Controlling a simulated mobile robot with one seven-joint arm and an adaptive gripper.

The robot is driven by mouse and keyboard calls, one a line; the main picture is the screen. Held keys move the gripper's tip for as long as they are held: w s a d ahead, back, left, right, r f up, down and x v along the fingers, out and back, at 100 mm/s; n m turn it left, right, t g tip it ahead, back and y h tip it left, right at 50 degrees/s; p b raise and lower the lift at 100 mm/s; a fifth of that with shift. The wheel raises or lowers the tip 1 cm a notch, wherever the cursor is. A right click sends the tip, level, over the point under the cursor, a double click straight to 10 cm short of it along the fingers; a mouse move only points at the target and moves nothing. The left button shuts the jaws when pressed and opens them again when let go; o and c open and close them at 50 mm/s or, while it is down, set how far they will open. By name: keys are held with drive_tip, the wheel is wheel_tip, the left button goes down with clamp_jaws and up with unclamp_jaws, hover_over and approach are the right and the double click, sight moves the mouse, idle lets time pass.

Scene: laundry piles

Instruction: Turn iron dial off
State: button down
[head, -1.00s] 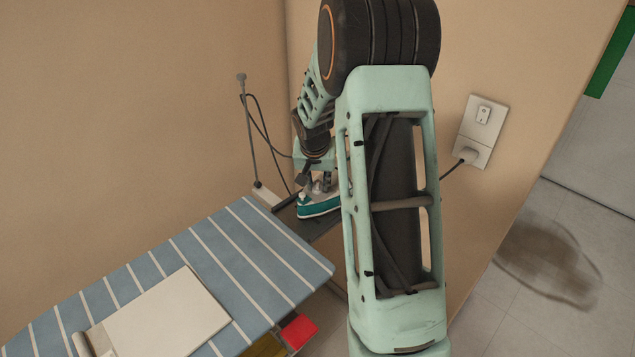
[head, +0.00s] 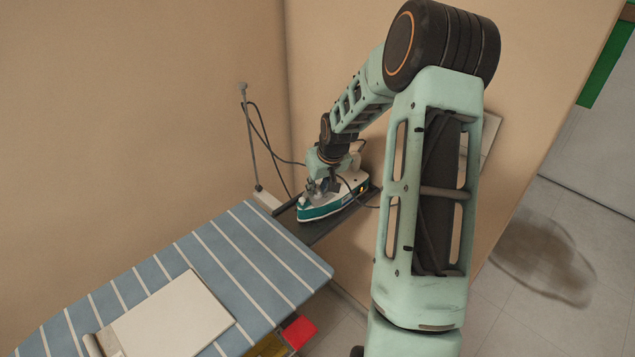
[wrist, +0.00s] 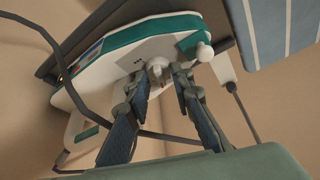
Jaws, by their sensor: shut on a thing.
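The iron (head: 322,211), white over teal, sits on the dark rest at the end of the ironing board. An orange light shows near its rear. In the wrist view the iron (wrist: 115,62) fills the upper part. A small pale round dial (wrist: 158,69) lies between the fingertips of my gripper (wrist: 160,80). My gripper is shut on the dial, which the fingertips partly hide. In the head view my gripper (head: 321,188) is at the top of the iron, with its fingertips hard to make out. I cannot read the dial's setting.
A dark cord (wrist: 62,45) loops close to my gripper and past the iron. A thin upright rod (head: 250,140) stands behind the rest. The striped ironing board (head: 240,270) is in front, with a folded pale cloth (head: 172,318) on it. Walls are close behind.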

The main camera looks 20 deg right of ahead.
drive_tip(key=shift+n+y+p, duration=0.5)
drive_tip(key=shift+n+p, duration=0.05)
drive_tip(key=shift+n, duration=0.65)
drive_tip(key=c, duration=2)
unclamp_jaws()
